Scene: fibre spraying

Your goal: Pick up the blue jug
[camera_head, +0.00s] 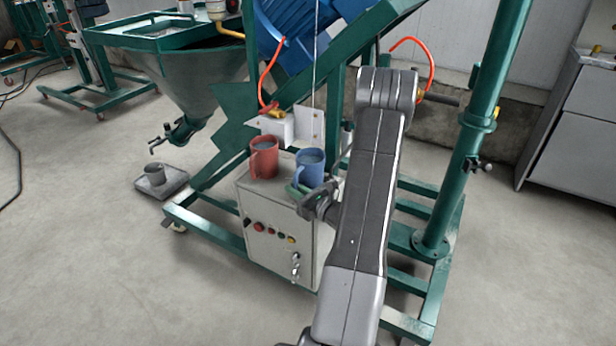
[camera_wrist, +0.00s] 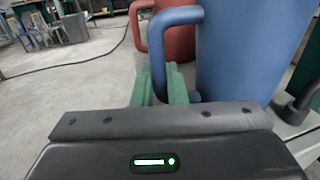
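The blue jug (camera_head: 309,172) stands upright on top of a light grey control box, with its handle toward the lower left. In the wrist view the blue jug (camera_wrist: 248,50) fills the upper right, and its handle curves down on its left side. My gripper (camera_head: 298,189) is at the handle, in front of the jug. In the wrist view its green fingers (camera_wrist: 162,88) show on both sides of the lower handle. Whether they are clamped on it cannot be told.
A red jug (camera_head: 264,160) stands on the control box (camera_head: 268,213) close to the blue jug's left. A bracket (camera_head: 285,127) and green frame beams are just behind. A grey cup (camera_head: 154,174) sits on a floor tray at left. Open floor lies in front.

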